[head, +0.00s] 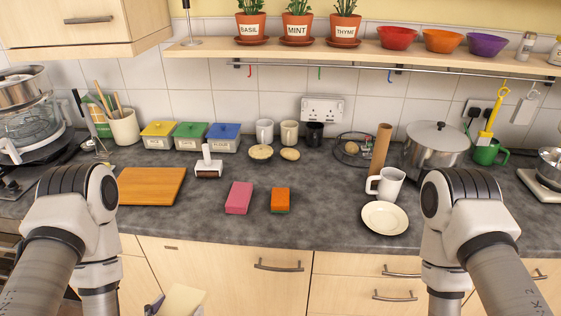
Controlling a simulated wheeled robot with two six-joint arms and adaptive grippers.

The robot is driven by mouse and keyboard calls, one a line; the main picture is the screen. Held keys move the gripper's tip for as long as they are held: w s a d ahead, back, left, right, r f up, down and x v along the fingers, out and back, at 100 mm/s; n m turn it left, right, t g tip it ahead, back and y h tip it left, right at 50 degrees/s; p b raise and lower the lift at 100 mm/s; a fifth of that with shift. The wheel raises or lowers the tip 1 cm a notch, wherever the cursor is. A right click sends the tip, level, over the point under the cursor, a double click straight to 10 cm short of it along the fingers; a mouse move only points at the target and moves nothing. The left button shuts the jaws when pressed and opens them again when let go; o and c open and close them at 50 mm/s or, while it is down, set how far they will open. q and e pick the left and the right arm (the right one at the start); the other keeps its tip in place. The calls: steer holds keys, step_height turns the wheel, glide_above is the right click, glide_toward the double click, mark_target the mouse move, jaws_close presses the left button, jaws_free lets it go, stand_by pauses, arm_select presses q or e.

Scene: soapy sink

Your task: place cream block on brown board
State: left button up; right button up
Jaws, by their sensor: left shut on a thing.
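The brown board (152,186) lies flat and bare on the dark counter at the left. A cream block (183,299) shows at the bottom edge, in front of the cabinet doors and below the counter top. The dark fingertips of my left gripper (156,304) are shut on it at its left side. Most of this gripper and the lower part of the block are cut off by the picture's edge. My right arm comes in from the right, but its gripper is out of the picture.
A white-handled brush (208,163) stands just right of the board. A pink sponge (239,198) and an orange sponge (281,200) lie mid-counter. A cream plate (385,217) and white mug (386,184) are farther right. Lidded boxes (191,136) stand behind.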

mark_target(210, 293)
arm_select(q)
steer(key=shift+m+h, duration=0.6)
steer(key=w+d+b, duration=0.1)
steer(key=d+b, duration=0.1)
steer(key=w+d+b, duration=0.1)
steer(key=b, duration=0.1)
steer(key=shift+w+d+f, duration=0.4)
steer(key=w, duration=0.1)
steer(key=w+d+f+b, duration=0.1)
steer(key=w+d+b, duration=0.1)
steer(key=shift+f, duration=0.4)
steer(key=shift+w+f+n+y+b, duration=0.5)
steer(key=shift+w+n+y+b, duration=0.1)
steer(key=shift+w, duration=0.15)
steer(key=a+y, duration=0.1)
steer(key=a+f+n+y, duration=0.1)
steer(key=a+n, duration=0.1)
steer(key=shift+f+y+p, duration=0.25)
steer(key=shift+y+p, duration=0.1)
steer(key=shift+y, duration=0.05)
steer(key=shift+n+t, duration=0.3)
steer(key=shift+w, duration=0.1)
